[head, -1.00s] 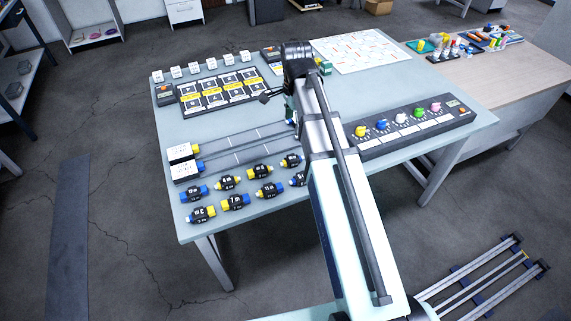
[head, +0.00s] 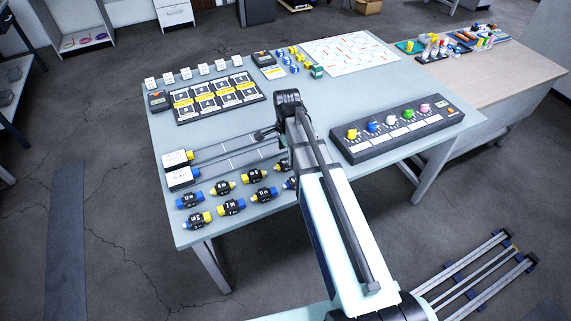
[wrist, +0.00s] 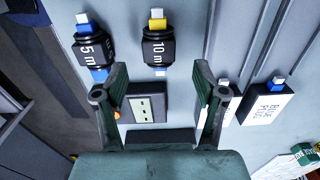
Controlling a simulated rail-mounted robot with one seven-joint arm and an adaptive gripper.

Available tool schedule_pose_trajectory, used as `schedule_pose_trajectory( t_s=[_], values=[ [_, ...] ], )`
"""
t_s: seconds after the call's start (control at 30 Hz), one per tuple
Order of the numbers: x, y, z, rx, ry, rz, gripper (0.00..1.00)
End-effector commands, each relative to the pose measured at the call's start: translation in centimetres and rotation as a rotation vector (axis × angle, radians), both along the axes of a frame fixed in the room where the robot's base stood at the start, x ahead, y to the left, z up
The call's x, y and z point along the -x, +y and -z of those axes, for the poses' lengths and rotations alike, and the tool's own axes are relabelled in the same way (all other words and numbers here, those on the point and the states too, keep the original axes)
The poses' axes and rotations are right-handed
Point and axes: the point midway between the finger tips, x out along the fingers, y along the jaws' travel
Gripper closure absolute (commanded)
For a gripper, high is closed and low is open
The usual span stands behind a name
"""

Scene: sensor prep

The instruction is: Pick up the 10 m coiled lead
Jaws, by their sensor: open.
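In the wrist view the 10 m coiled lead (wrist: 157,48) lies on the table at upper middle. It is a black body marked "10 m", with a yellow end at the top and a blue end at the bottom. The 5 m lead (wrist: 92,48) lies to its left. My gripper (wrist: 160,69) is open and empty, its two green fingers apart at either side of the picture, and the lead shows beyond and between their tips. In the head view several coiled leads (head: 231,206) lie at the table's near left; I cannot tell which one is the 10 m lead.
A small device with a display (wrist: 146,104) lies between the fingers in the wrist view. In the head view, a panel of coloured knobs (head: 395,135) lies right of my arm, and a label board (head: 218,97) lies behind.

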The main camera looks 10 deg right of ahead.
Motion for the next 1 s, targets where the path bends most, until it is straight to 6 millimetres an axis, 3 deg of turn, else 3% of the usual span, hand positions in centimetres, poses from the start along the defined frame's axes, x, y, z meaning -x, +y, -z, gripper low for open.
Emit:
schedule_pose_trajectory(
  t_s=[0.5,0.87,1.0],
  values=[
    [0.2,0.5,4.5,0.0,0.002,0.0,0.29],
    [0.2,0.5,5.1,0.0,0.0,0.0,0.29],
    [0.2,0.5,5.1,0.0,0.0,0.0,0.75]
  ],
)
